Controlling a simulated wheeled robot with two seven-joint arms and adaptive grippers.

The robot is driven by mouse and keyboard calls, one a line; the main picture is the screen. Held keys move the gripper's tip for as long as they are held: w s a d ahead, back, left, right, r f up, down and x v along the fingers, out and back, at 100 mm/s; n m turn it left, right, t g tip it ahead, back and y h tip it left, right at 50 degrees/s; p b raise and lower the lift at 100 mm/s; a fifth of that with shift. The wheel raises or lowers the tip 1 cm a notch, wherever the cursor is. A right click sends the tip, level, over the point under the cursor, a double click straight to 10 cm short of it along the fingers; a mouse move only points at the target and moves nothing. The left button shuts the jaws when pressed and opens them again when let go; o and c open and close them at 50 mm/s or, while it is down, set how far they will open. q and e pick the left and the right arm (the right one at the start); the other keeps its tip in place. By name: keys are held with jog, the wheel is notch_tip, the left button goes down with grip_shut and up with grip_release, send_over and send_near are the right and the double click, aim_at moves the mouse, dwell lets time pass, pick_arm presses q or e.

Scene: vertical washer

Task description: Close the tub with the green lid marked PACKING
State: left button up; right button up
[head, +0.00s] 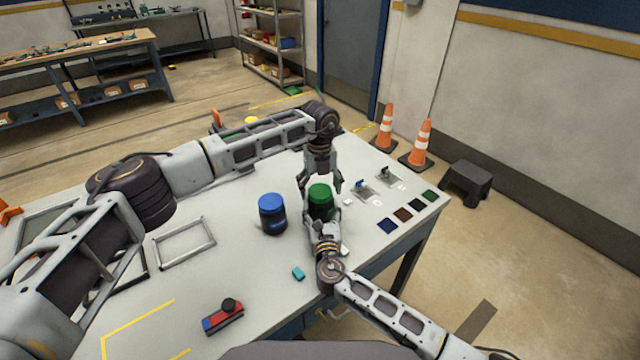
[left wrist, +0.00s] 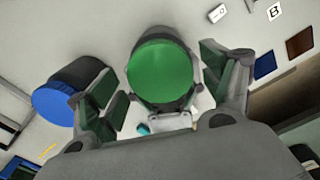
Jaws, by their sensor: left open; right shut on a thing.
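The green lid (head: 320,191) sits on top of a dark tub (head: 319,209) on the table. The lid's round top also shows in the left wrist view (left wrist: 161,72); no PACKING marking is readable. My left gripper (head: 321,182) points down from above, open, with one finger on each side of the lid and gaps showing in the left wrist view. My right gripper (head: 325,220) comes from the front and is shut on the tub, hiding its lower part. I cannot tell whether the lid is seated tight.
A second dark tub with a blue lid (head: 271,203) stands close to the left. A metal frame (head: 184,242), a teal block (head: 298,273) and a red-and-blue device (head: 222,319) lie nearby. Coloured squares (head: 408,215) lie to the right.

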pick_arm(q)
jog(key=shift+c, duration=0.5)
jog(key=c, duration=1)
jog(key=shift+m, duration=0.3)
